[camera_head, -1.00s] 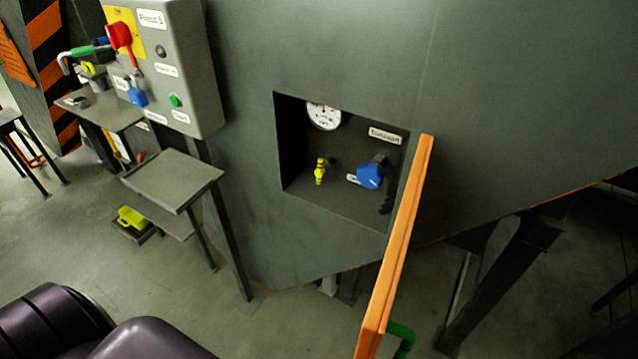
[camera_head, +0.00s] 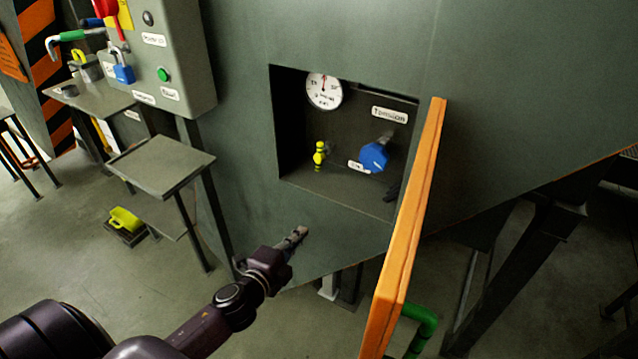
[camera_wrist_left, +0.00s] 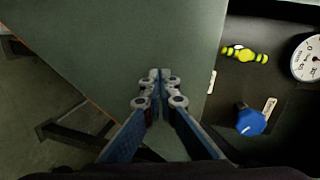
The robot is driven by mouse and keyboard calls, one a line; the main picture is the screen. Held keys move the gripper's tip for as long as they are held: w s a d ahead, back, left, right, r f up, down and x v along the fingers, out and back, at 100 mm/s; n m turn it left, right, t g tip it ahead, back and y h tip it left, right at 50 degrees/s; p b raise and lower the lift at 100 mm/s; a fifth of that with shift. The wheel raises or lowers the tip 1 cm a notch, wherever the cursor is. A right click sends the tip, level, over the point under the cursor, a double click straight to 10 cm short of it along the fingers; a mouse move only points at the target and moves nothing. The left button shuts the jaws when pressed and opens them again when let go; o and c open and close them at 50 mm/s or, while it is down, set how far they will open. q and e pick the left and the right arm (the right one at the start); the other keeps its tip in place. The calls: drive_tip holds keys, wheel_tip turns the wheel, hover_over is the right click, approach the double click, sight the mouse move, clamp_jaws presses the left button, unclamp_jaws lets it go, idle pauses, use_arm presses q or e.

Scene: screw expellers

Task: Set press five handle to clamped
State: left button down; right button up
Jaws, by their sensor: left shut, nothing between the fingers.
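The press is a large dark green machine with an open recess in its face. In the recess are a round white gauge (camera_head: 324,91), a small yellow-green handle (camera_head: 319,154) and a blue knob (camera_head: 374,157) under a "Tension" label. The yellow-green handle also shows in the left wrist view (camera_wrist_left: 245,54), as does the blue knob (camera_wrist_left: 250,121). My left gripper (camera_head: 302,233) is shut and empty, below the recess and apart from the handle. In the left wrist view its fingertips (camera_wrist_left: 159,76) meet in front of the green panel. My right gripper is not in view.
An orange-edged door (camera_head: 408,230) stands open at the recess's right side. A grey control box (camera_head: 165,60) with a red switch and a blue padlock is at upper left. A small grey table (camera_head: 162,165) stands below it. Green pipe (camera_head: 421,320) is low right.

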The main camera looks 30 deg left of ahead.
sight(319, 185)
use_arm(q)
wheel_tip(319, 185, up, 10)
drive_tip(key=d+m+t+h+b, duration=0.1)
drive_tip(key=d+m+t, duration=0.1)
drive_tip(key=m, duration=0.1)
drive_tip(key=shift+w+d+r+t, duration=0.25)
drive_tip(key=shift+w+t, duration=0.05)
drive_tip(key=shift+w, duration=0.15)
drive_tip(key=w, duration=1)
drive_tip(key=shift+d, duration=0.2)
drive_tip(key=a, duration=0.1)
drive_tip(key=w+a, duration=0.1)
drive_tip(key=a, duration=0.1)
drive_tip(key=shift+w+a+r, duration=0.1)
drive_tip(key=shift+a, duration=0.25)
